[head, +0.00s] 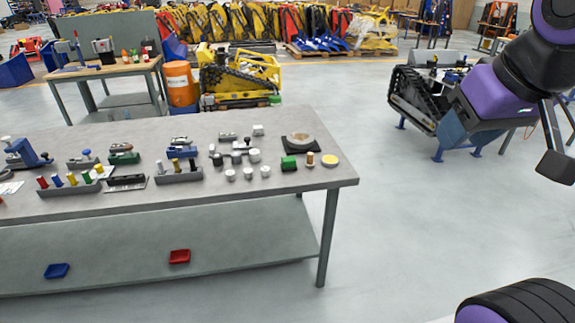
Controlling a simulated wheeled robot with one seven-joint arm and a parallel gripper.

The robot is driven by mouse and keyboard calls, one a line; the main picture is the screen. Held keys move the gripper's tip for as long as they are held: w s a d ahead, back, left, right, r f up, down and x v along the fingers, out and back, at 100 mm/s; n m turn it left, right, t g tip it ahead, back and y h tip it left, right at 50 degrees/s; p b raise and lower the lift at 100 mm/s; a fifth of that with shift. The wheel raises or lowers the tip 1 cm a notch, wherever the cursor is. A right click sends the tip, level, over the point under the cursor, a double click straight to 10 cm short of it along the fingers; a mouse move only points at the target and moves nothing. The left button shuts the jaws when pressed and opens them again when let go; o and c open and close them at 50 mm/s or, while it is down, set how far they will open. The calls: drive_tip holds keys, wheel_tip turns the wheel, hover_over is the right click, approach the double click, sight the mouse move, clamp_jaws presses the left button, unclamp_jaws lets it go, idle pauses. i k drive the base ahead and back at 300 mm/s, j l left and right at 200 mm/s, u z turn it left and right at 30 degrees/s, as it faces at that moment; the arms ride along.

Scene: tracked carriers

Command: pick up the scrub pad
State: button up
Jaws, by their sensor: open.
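A small green block (289,163), most likely the scrub pad, lies near the right end of the grey workbench (330,178). It is beside a small brown-and-tan spool-like piece (310,159) and in front of a round disc on a dark square base (301,142). My gripper (558,160) is at the right edge of the head view, partly cut off. It is open, holds nothing visible, and is well to the right of the bench, away from the green block.
A yellow-topped round piece (330,160) sits near the bench's right edge. Several light knobs (248,173) and racks of coloured pegs (70,187) stand farther left. Red (180,256) and blue (57,270) trays lie on the lower shelf.

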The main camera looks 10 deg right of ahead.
sight(289, 164)
drive_tip(key=i+u, duration=0.25)
drive_tip(key=i, duration=0.25)
drive_tip(key=i+u, duration=0.3)
drive_tip(key=i, duration=0.2)
